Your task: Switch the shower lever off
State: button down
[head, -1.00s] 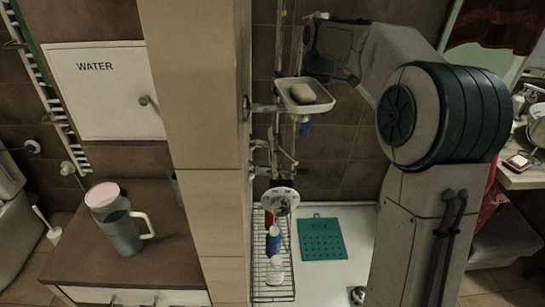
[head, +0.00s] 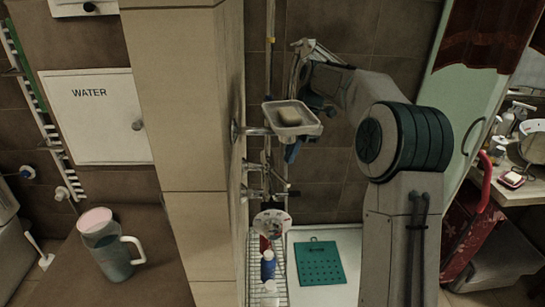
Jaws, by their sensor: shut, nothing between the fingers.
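The shower mixer (head: 256,168) is on the tiled wall edge, left of my arm, with metal fittings one above another. A short metal bar sticks out to the right from it; I cannot tell its exact setting. My arm rises at the right and reaches left to behind the soap dish (head: 297,131). My gripper's fingers are not discernible; the arm's far end is partly hidden near the dish. A blue-grey piece shows just under the dish; I cannot tell what it belongs to. A round pale patterned disc (head: 272,223) is below the mixer.
A wire rack (head: 281,294) with bottles (head: 268,265) stands below the disc. A teal mat (head: 319,263) lies on the white shower floor. The tiled pillar (head: 185,140) closes off the left. A jug (head: 107,253) stands on a brown cabinet. A sink counter is at the right.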

aim_at(279, 177)
jog(key=x, duration=0.3)
jog(key=a+x, duration=0.1)
jog(key=x, duration=0.3)
jog(key=shift+a+p, duration=0.1)
jog(key=shift+p, duration=0.2)
jog(key=shift+f, duration=0.4)
jog(key=shift+n, duration=0.3)
